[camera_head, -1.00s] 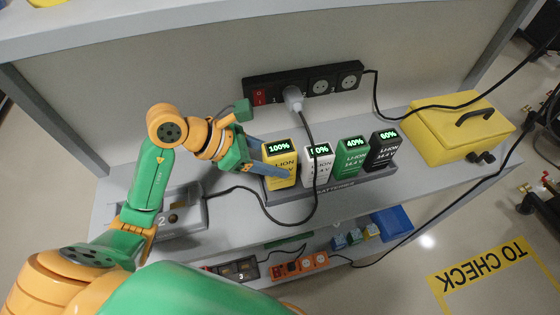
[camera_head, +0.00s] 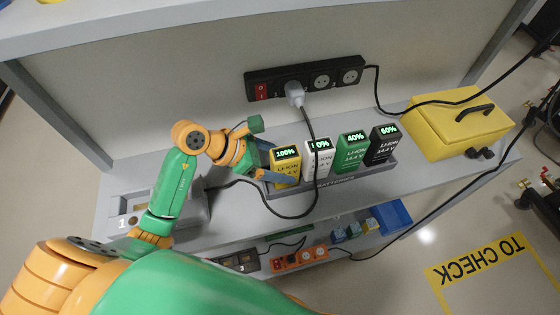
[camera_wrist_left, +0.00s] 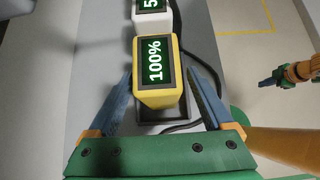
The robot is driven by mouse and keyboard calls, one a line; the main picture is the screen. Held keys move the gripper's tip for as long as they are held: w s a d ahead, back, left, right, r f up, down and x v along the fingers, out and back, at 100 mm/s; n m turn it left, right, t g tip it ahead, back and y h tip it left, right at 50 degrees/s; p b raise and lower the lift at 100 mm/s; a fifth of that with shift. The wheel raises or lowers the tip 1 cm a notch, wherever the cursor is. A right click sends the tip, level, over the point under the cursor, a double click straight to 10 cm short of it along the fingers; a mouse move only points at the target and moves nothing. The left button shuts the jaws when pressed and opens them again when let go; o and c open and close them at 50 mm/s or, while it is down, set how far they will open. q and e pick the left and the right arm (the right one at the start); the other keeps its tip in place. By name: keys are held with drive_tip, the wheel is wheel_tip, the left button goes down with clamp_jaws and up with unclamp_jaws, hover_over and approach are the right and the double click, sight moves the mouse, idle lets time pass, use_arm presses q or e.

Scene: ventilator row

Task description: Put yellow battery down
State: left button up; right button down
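The yellow battery (camera_head: 287,172), its screen reading 100%, stands upright at the left end of the black battery tray (camera_head: 310,188), beside the white battery (camera_head: 318,164). My left gripper (camera_head: 277,164) is at the yellow battery from the left. In the left wrist view the yellow battery (camera_wrist_left: 158,85) stands between the two blue fingers of my left gripper (camera_wrist_left: 163,95). The fingers are spread, with a clear gap on the right side. In that view part of my right arm shows at the right edge, its gripper (camera_wrist_left: 268,81) small and edge-on.
The green battery (camera_head: 350,155) and black battery (camera_head: 382,148) fill the tray's right part. A power strip (camera_head: 333,70) with a plug and cable is behind. A yellow case (camera_head: 450,128) stands at right. A grey charger (camera_head: 130,208) is at left, partly behind my arm.

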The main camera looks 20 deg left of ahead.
use_arm(q)
drive_tip(key=shift+r, duration=0.2)
drive_tip(key=b+v, duration=0.2)
drive_tip(key=v, duration=1)
drive_tip(key=shift+f, duration=0.1)
